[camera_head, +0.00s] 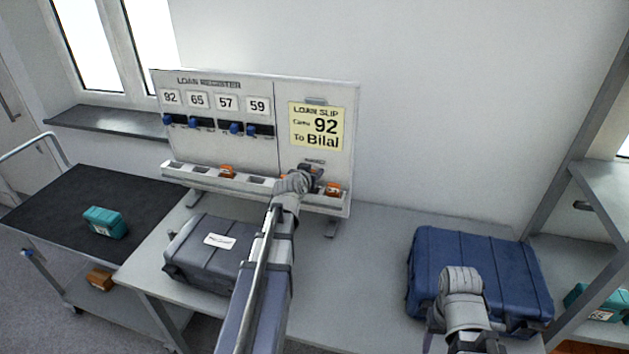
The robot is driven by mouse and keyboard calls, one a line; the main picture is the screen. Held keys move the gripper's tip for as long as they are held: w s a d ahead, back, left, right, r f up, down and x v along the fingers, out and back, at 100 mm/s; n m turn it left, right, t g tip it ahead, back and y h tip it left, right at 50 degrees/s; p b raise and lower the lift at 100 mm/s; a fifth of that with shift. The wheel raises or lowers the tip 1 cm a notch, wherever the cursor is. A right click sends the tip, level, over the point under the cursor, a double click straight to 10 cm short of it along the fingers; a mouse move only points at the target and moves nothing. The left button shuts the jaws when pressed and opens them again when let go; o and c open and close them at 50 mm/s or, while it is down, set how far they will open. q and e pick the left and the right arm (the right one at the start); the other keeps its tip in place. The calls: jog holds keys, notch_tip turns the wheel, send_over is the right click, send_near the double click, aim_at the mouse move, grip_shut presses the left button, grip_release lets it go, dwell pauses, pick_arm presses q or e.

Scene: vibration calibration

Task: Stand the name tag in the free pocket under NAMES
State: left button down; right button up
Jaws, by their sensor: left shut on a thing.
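The loan register board (264,120) stands at the back of the table. A white rail of pockets (200,179) runs along its foot. Orange tags stand in it, one at the left (227,171) and one at the right end (333,189); a bit of orange also shows beside my left wrist. My left gripper (314,177) is at the right part of the rail, under a small label too small to read. It is shut on the name tag, which it mostly hides. Whether the tag is inside a pocket is unclear. My right arm's wrist is over a blue case (480,268); its fingertips are hidden.
A yellow loan slip (317,126) reads 92, To Bilal. Blue tags hang under number cards at the board's left. A grey case (195,270) stands front left on the table. A trolley (50,210) with a teal box (105,222) is at left, shelving at right.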

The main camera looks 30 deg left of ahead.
pick_arm(q)
jog(key=shift+f+b, duration=1.9)
pick_arm(e)
jog(key=shift+w+d+f, duration=0.1)
jog(key=shift+d+f, duration=0.1)
jog(key=shift+f, duration=0.75)
jog(key=shift+w+d+f, duration=0.1)
jog(key=shift+d+f, duration=0.1)
jog(key=shift+f, duration=0.75)
pick_arm(q)
jog(key=shift+r, duration=0.15)
pick_arm(e)
jog(key=shift+r, duration=0.15)
pick_arm(q)
jog(key=c, duration=0.8)
grip_release()
jog(key=shift+f, duration=0.2)
pick_arm(e)
jog(key=shift+f, duration=0.2)
pick_arm(q)
jog(key=o, duration=0.5)
jog(key=shift+c, duration=0.2)
jog(key=shift+r, duration=0.15)
pick_arm(e)
jog(key=shift+r, duration=0.15)
